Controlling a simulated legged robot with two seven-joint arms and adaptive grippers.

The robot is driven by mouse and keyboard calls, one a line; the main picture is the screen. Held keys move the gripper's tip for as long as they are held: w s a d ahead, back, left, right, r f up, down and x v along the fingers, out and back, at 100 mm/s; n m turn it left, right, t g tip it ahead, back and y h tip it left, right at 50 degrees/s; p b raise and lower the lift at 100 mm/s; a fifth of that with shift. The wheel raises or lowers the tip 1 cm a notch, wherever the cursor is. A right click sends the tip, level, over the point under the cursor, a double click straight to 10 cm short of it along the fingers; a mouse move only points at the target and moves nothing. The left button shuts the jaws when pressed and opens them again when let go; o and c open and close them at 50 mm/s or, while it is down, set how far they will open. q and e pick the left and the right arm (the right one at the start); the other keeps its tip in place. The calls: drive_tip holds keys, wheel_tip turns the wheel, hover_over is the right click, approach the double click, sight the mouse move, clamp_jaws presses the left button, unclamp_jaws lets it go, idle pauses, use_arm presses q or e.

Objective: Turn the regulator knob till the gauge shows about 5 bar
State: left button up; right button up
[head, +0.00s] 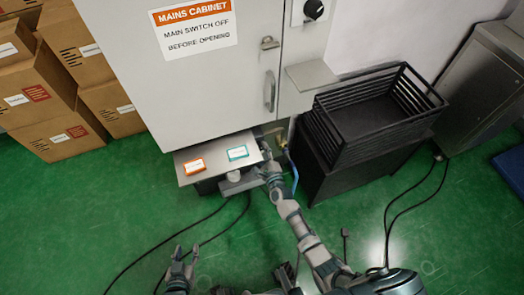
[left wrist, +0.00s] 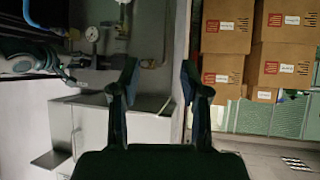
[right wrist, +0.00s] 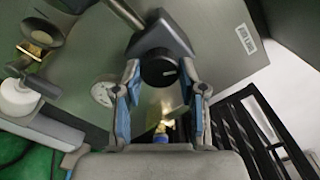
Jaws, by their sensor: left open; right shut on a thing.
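The regulator knob (right wrist: 158,72) is round and black with a white mark, under a grey housing in the right wrist view. My right gripper (right wrist: 160,84) has its fingers on both sides of it and is shut on it. The gauge (right wrist: 103,92) is a pale disc seen at a slant beside the knob. In the head view my right gripper (head: 268,166) is beneath the cabinet's right side and hides the knob. My left gripper (head: 180,264) is open and empty, low over the floor.
The mains cabinet (head: 205,85) stands above a grey shelf (head: 216,155) with two labelled cards. A black crate (head: 375,115) is close to the right of my right forearm. Cartons (head: 75,85) stack at the left. Cables cross the green floor, which is otherwise open.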

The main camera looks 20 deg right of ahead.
use_arm(q)
drive_tip(key=s+a+f+g+y+p, duration=0.1)
drive_tip(key=s+a+f+g+p, duration=0.1)
drive_tip(key=s, duration=0.4)
drive_tip(key=shift+a+f+g, duration=0.2)
drive_tip(key=shift+f+g, duration=0.3)
drive_tip(key=shift+g, duration=0.8)
use_arm(e)
drive_tip(key=shift+s+a+f+n, duration=0.1)
drive_tip(key=shift+n, duration=2.5)
drive_tip(key=shift+a+f+n, duration=0.1)
drive_tip(key=shift+n, duration=2.5)
use_arm(q)
drive_tip(key=shift+s, duration=0.15)
use_arm(e)
drive_tip(key=shift+f, duration=0.1)
drive_tip(key=o, duration=1.1)
use_arm(q)
drive_tip(key=shift+a, duration=0.1)
use_arm(e)
drive_tip(key=shift+o, duration=0.2)
use_arm(q)
drive_tip(key=shift+a, duration=0.1)
use_arm(e)
drive_tip(key=shift+r, duration=0.2)
drive_tip(key=s, duration=1.1)
drive_tip(key=shift+s+d, duration=0.15)
drive_tip(key=shift+s, duration=0.25)
